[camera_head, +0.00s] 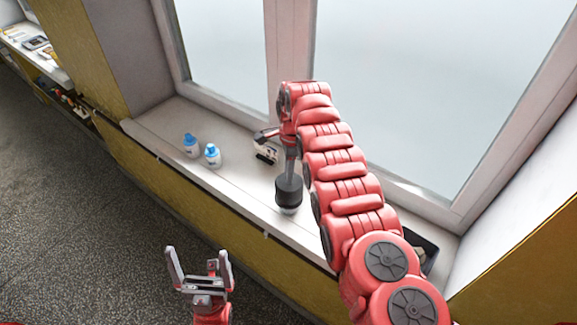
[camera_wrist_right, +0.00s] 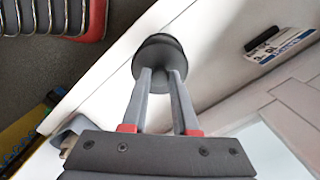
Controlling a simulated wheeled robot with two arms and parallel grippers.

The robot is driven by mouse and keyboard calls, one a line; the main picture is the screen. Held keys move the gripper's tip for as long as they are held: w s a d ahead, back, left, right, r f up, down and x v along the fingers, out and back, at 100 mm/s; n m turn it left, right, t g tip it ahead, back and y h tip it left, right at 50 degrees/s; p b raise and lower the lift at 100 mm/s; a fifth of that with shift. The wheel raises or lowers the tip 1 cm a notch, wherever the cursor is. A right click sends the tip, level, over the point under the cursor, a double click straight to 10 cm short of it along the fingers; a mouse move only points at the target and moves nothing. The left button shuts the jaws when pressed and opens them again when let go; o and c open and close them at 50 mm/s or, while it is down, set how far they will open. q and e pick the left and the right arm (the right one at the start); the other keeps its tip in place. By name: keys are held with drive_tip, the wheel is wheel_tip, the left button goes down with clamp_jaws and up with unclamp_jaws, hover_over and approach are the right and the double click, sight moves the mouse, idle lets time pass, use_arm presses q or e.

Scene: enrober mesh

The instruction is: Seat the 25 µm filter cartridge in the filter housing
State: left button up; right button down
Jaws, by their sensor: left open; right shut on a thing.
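My right gripper (camera_head: 289,175) points down over the window sill and is shut on a dark grey cylinder (camera_head: 288,194). In the right wrist view the cylinder (camera_wrist_right: 158,52) sits between the two fingertips (camera_wrist_right: 163,75). No mark is readable on it, so I cannot tell whether it is the 25 µm cartridge or part of the housing. A pale rim (camera_head: 290,210) shows just under it; whether they touch is unclear. My left gripper (camera_head: 198,256) is open and empty, low over the floor in front of the sill.
A dark tray (camera_head: 425,248) is partly hidden by my right arm.

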drive_tip(key=shift+f+b, duration=0.75)
drive_tip(key=shift+b, duration=0.05)
drive_tip(key=c, duration=0.7)
unclamp_jaws()
drive_tip(key=shift+r, duration=0.1)
